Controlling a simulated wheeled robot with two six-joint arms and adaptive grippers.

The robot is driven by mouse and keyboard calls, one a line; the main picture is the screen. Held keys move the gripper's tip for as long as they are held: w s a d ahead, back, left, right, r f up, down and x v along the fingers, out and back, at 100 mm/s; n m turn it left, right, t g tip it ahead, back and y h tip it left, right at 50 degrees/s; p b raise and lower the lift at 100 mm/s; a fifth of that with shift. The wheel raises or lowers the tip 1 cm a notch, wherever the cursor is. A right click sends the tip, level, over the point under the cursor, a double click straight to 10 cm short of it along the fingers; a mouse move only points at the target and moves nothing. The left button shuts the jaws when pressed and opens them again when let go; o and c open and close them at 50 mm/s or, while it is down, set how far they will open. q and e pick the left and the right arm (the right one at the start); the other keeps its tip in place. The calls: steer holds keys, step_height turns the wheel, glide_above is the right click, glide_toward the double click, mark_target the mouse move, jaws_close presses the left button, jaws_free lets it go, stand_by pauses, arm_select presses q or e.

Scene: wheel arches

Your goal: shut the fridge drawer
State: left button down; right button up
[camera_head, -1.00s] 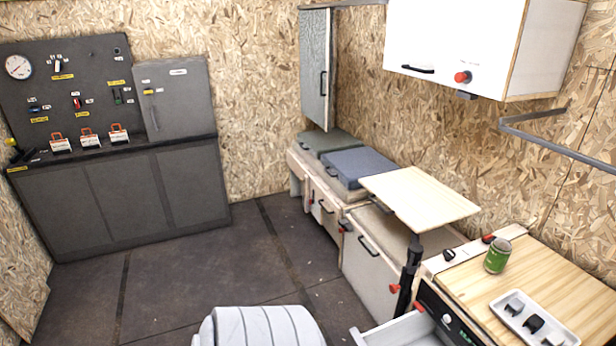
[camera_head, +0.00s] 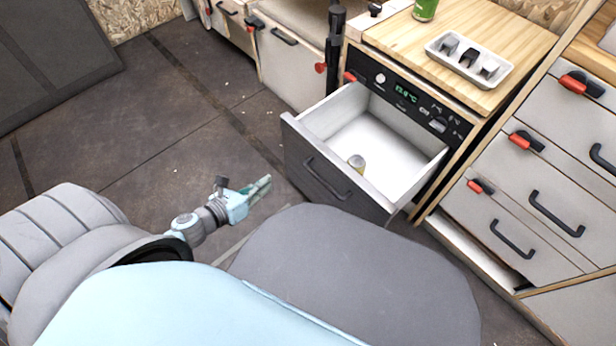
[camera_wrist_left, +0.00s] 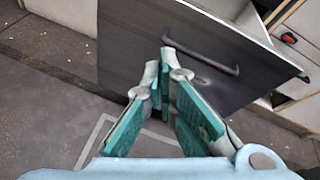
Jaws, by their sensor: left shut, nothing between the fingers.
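The fridge drawer (camera_head: 330,181) stands pulled out below a black control panel with a lit display (camera_head: 403,93). It has a dark front with a black bar handle and a white inside. In the left wrist view the gripper (camera_wrist_left: 166,92) points toward the dark drawer front (camera_wrist_left: 160,40), with the handle (camera_wrist_left: 205,60) beyond the fingertips. My right gripper is not in view.
A wooden counter (camera_head: 520,45) above the fridge holds a white tray (camera_head: 470,60) and a green can (camera_head: 425,8). Closed drawers with black handles (camera_head: 555,215) stand at the right. A black post (camera_head: 335,45) rises left of the fridge. The dark floor (camera_head: 170,110) at the left is clear.

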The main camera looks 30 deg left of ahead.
arm_select(q)
steer(key=w+d+r+m+h, duration=0.1)
steer(key=d+m+h, duration=0.15)
steer(key=m, duration=0.35)
glide_toward(320, 156)
steer(key=shift+y, duration=0.35)
steer(key=x, duration=0.4)
steer(key=shift+w+d+f+b, duration=0.15)
steer(key=shift+w+d+b, duration=0.1)
steer(key=shift+d+b, duration=0.15)
steer(key=shift+w+d, duration=0.3)
steer(key=shift+w, duration=0.35)
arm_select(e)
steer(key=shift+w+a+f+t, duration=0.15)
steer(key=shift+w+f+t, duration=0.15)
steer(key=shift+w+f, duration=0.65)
